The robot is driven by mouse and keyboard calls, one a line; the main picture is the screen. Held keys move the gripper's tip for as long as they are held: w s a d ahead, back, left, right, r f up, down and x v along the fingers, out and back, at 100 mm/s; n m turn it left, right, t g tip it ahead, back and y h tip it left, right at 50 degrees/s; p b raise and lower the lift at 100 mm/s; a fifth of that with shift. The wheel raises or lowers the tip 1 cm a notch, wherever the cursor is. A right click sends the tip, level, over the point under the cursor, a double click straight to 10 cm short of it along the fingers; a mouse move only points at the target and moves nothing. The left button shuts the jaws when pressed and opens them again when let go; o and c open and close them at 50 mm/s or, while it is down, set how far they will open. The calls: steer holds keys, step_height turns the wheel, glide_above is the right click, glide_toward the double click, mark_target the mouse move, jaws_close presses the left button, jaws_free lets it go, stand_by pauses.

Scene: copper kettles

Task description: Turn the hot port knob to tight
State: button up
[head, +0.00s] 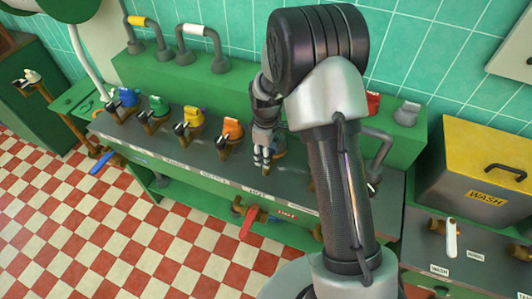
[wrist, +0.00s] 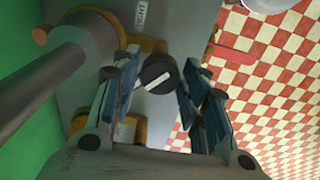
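In the wrist view a round black knob (wrist: 160,73) with a white pointer line sits between the fingers of my gripper (wrist: 157,82). The pointer line slants from lower left to upper right. The fingers are spread on either side of the knob, with a visible gap on each side. In the head view my gripper (head: 262,152) points down over the grey counter, right of the orange valve (head: 232,130). The knob is hidden there by my gripper and arm.
Blue (head: 125,97), green (head: 157,105) and yellow (head: 190,117) valves stand left along the counter (head: 185,157). A thick grey pipe (wrist: 68,55) is close left of the fingers in the wrist view. A red handle (head: 248,222) hangs below. A yellow-topped wash box (head: 480,165) stands right.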

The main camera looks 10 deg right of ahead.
steer(key=c, duration=0.6)
steer(key=shift+c, duration=0.2)
steer(key=shift+m, duration=0.3)
steer(key=m+p, duration=0.1)
steer(key=m, duration=0.3)
steer(key=shift+m, duration=0.3)
steer(key=m+p, duration=0.1)
steer(key=m, duration=0.3)
steer(key=shift+m, duration=0.3)
steer(key=o, duration=1.1)
steer(key=shift+c, duration=0.2)
